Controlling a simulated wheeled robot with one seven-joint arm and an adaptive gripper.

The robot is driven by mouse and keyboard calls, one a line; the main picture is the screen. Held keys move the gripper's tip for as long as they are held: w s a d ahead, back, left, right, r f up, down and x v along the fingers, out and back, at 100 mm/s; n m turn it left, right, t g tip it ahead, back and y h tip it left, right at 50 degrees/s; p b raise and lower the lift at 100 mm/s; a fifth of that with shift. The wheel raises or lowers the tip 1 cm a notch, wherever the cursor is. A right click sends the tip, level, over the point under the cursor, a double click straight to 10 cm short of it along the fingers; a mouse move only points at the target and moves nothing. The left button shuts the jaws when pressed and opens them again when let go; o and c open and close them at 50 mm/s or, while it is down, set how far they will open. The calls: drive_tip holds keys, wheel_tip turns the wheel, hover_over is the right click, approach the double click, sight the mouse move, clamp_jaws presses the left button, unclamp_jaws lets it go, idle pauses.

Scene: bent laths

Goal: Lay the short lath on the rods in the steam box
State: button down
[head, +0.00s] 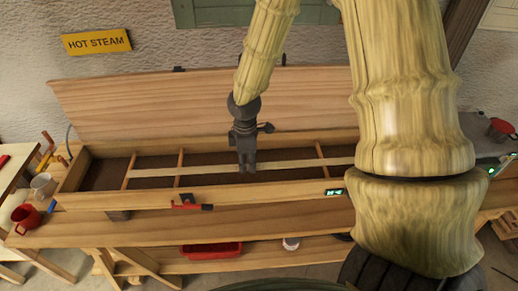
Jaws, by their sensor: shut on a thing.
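The steam box (110,203) is a long open wooden trough with its lid raised behind it. Wooden rods cross its inside, including a left rod (129,168), another rod (180,160) and a right rod (321,152). The short lath (205,170) is a pale, thin strip lying lengthwise inside the box outline, across these rods. My gripper (247,170) points down and is shut on the lath near its visible middle. I cannot tell whether the lath touches the rods. Its right end is hidden behind my arm.
The raised lid (150,110) stands along the back under a yellow "HOT STEAM" sign (96,41). A red-handled latch (190,202) is on the front wall. A red tray (211,250) sits below.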

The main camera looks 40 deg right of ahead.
drive_tip(key=w+d+f+b, duration=0.1)
drive_tip(key=f, duration=0.1)
drive_tip(key=w+f+b, duration=0.1)
drive_tip(key=f+b, duration=0.1)
drive_tip(key=w+d+f+b, duration=0.1)
drive_tip(key=w+f+b, duration=0.1)
drive_tip(key=shift+d, duration=0.3)
drive_tip(key=shift+f+b, duration=0.55)
drive_tip(key=shift+f, duration=0.65)
drive_tip(key=shift+f, duration=0.4)
drive_tip(key=c, duration=1)
unclamp_jaws()
drive_tip(key=shift+o, duration=0.2)
drive_tip(key=shift+r, duration=0.15)
drive_tip(key=shift+r+p, duration=2.75)
drive_tip(key=shift+r, duration=0.15)
